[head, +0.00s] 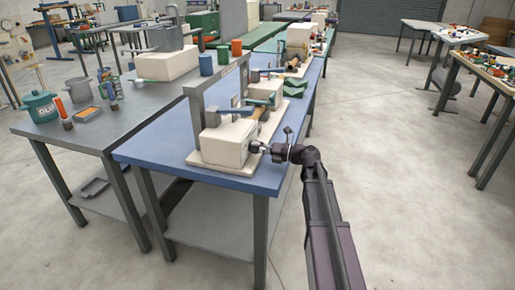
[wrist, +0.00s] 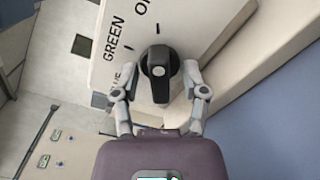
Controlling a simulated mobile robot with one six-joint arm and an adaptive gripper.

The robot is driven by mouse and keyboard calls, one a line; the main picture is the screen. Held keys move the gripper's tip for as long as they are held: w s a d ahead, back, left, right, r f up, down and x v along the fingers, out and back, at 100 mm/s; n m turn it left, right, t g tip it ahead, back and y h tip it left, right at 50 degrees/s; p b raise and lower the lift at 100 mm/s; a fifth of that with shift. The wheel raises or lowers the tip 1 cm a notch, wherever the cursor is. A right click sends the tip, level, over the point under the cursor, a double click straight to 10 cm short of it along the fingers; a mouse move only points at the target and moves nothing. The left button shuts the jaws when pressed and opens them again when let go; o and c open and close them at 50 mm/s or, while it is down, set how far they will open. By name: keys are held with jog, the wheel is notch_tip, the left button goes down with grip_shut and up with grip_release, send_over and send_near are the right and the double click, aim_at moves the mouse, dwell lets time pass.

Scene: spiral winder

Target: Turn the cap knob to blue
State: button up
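The cap knob (wrist: 160,73) is a dark round knob with a raised bar, on the cream face of a box (wrist: 100,75). Its bar stands upright in the wrist view, in line with a tick near a cut-off label starting with "O". "GREEN" is to the upper left, and a partly hidden label, apparently "BLUE", is below it. My gripper (wrist: 160,72) is open, one finger on each side of the knob. I cannot tell whether either finger touches it. In the head view my gripper (head: 262,147) is at the right side of the cream box (head: 222,142).
The box stands on a blue-topped table (head: 160,150) with a grey upright frame (head: 195,110) and other cream blocks behind it. A grey table (head: 60,130) with a teal pot (head: 40,107) is to the left.

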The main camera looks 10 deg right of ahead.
grip_shut()
